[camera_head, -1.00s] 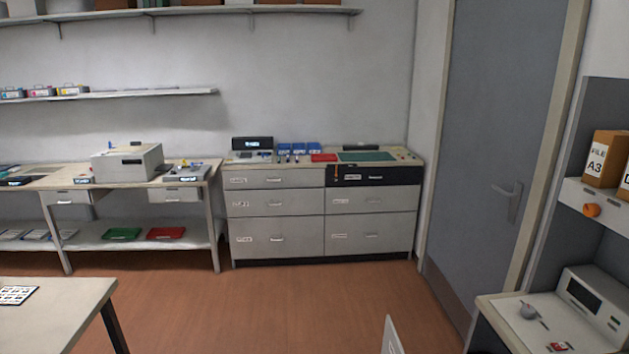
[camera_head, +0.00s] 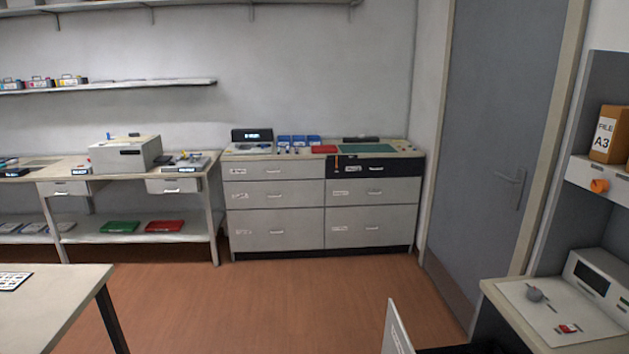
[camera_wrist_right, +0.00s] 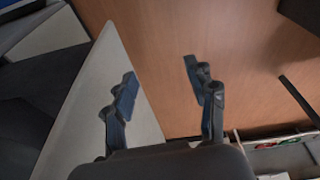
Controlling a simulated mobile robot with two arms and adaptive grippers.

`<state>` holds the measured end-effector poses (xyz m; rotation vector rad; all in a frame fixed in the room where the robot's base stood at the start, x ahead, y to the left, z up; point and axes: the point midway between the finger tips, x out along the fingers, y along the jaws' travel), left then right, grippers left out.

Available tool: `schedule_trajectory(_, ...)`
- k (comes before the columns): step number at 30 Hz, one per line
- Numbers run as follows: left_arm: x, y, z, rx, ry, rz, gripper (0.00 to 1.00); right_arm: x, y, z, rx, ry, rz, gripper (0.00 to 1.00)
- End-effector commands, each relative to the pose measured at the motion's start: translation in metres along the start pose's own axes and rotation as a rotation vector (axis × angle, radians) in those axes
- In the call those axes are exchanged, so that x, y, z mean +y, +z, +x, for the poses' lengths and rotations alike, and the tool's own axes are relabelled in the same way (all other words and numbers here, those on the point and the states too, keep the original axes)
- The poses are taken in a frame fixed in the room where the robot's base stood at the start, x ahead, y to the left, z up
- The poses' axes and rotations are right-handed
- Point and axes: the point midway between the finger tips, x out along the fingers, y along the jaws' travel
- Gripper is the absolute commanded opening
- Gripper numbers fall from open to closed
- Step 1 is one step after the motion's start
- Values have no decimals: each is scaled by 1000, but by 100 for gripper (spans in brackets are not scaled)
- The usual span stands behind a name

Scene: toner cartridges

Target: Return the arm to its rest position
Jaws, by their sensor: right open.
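My right gripper (camera_wrist_right: 160,95) shows in the right wrist view with its two dark fingers spread apart. It is open and nothing is between the fingers. The wooden floor lies below the right finger, and a pale flat panel lies behind the left finger. Neither gripper shows in the head view. My left gripper is not in view.
A grey drawer cabinet (camera_head: 275,215) stands against the back wall, beside a workbench with a printer-like box (camera_head: 126,156). A table corner (camera_head: 60,290) is at lower left. A side desk (camera_head: 510,300) is at right by the grey door (camera_head: 490,130). The middle floor is clear.

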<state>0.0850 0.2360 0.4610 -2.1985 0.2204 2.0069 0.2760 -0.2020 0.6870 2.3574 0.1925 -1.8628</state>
Motion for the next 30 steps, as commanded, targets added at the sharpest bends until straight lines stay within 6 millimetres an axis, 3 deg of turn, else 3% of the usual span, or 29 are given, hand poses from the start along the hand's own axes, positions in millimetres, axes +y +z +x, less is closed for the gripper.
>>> schedule_trajectory(1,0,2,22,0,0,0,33,-2,21,47,-22,-1,-2,56)
schedule_trajectory(3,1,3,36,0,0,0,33,-3,45,92,-38,-3,-5,56)
schedule_trajectory(9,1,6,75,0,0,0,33,-8,130,202,-83,-8,-16,56)
schedule_trajectory(12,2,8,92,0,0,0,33,-9,175,243,-104,-10,-21,56)
schedule_trajectory(16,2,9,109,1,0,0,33,-10,225,276,-124,-12,-26,56)
schedule_trajectory(21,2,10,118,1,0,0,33,-10,260,291,-136,-13,-31,56)
schedule_trajectory(30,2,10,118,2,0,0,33,-10,267,291,-139,-13,-32,56)
